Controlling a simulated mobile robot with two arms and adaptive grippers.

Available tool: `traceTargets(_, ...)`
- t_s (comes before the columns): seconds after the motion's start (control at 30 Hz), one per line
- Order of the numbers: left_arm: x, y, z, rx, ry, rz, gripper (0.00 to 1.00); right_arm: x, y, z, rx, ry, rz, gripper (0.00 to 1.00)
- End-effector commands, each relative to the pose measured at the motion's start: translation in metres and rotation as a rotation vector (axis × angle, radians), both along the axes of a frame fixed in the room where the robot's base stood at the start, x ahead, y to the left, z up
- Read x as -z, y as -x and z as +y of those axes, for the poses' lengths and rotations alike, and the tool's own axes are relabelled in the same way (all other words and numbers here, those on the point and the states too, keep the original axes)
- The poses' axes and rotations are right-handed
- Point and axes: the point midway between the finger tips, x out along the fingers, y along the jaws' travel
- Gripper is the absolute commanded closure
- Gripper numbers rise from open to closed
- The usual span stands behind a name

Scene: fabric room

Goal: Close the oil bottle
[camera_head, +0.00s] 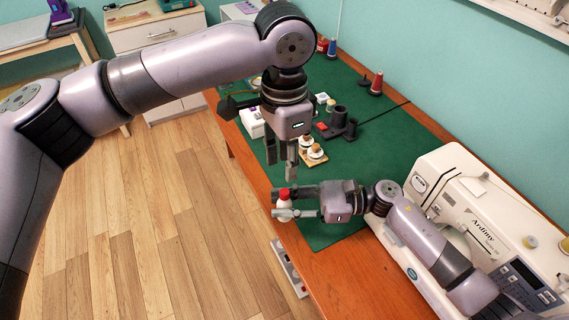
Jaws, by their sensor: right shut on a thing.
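The oil bottle (284,203) is small and white with a red cap (284,193) at its top. It stands roughly upright between the fingers of my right gripper (294,202), near the table's left edge. My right gripper reaches in from the right and is shut on the bottle, hiding part of it. My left gripper (281,163) points down above the bottle. Its fingers are apart and I see nothing between them. Whether the cap is fully seated is too small to tell.
A green mat (333,232) covers much of the wooden table (355,285). A white sewing machine (440,190) stands at right. Wooden spool holders (314,154), a dark stand (338,124) and thread spools (376,84) lie behind the grippers. The floor at left is clear.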

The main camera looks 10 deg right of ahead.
Motion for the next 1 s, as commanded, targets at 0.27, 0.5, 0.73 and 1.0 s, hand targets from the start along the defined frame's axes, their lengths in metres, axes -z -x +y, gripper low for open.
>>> traceTargets(0.27, 0.0, 0.0, 0.0, -0.004, 0.0, 0.0, 0.68, 0.0, 0.0, 0.0, 0.0, 0.0, 0.0, 1.0)
traceTargets(0.5, 0.021, 0.001, 0.0, -0.003, -0.002, 0.001, 0.68, 0.0, 0.0, 0.0, 0.0, 0.0, 0.0, 1.0)
traceTargets(0.73, 0.057, 0.002, 0.0, -0.002, -0.001, 0.001, 0.68, 0.0, 0.0, 0.0, 0.0, 0.0, 0.0, 1.0)
traceTargets(1.0, 0.079, 0.001, 0.0, -0.002, 0.0, -0.001, 0.68, 0.0, 0.0, 0.0, 0.0, 0.0, 0.0, 1.0)
